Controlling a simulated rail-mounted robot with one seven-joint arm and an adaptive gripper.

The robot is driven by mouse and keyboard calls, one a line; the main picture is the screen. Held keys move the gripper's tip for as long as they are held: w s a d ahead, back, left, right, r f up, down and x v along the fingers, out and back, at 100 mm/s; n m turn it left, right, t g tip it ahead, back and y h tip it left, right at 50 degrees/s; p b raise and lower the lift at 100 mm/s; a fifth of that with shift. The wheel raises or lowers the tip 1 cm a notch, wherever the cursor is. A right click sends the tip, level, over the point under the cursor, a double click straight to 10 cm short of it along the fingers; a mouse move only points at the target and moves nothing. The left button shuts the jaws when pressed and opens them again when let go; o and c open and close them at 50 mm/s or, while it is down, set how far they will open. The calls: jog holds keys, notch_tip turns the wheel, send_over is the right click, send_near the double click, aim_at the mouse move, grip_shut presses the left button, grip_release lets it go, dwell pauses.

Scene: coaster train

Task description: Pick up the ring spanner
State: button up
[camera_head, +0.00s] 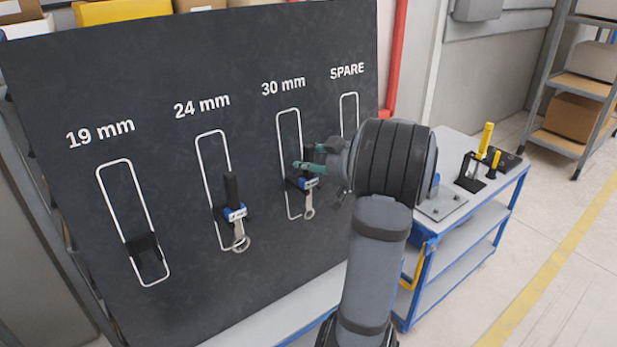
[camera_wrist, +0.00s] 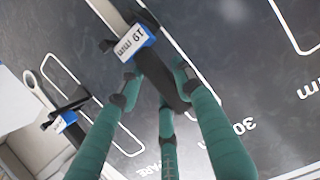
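A ring spanner with a bright ring end (camera_head: 309,213) hangs in a black holder with a blue-edged label in the 30 mm outline on the dark board. In the wrist view its label (camera_wrist: 131,45) appears to read 19 mm, upside down. Its black handle (camera_wrist: 160,80) lies between the teal fingers of my gripper (camera_wrist: 160,85). My gripper (camera_head: 308,160) is at the handle in the head view, with fingers spread around it; a small gap seems to show on one side. Another ring spanner (camera_head: 240,241) hangs in the 24 mm outline.
The 19 mm outline (camera_head: 133,222) has an empty black holder (camera_head: 143,244). A third labelled spanner (camera_wrist: 64,121) shows at left in the wrist view. A blue-framed cart (camera_head: 468,222) with yellow-handled tools (camera_head: 485,141) stands right of the board (camera_head: 190,300).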

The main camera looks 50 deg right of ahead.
aim_at(312, 146)
grip_shut()
jog(key=shift+r, duration=0.1)
dwell(0.5)
jog(key=shift+s+r, duration=0.15)
jog(key=shift+r, duration=0.35)
notch_tip(312, 146, up, 6)
jog(key=shift+f+p, duration=0.15)
jog(key=shift+p, duration=0.6)
jog(key=s+a+b, duration=0.1)
jog(key=s+a, duration=0.1)
jog(key=s, duration=0.7)
jog(key=s+a+b, duration=0.1)
jog(key=s+a, duration=0.2)
jog(key=s, duration=0.7)
jog(key=shift+a+b, duration=0.3)
jog(key=shift+b, duration=0.1)
jog(key=shift+c, duration=0.6)
grip_release()
grip_shut()
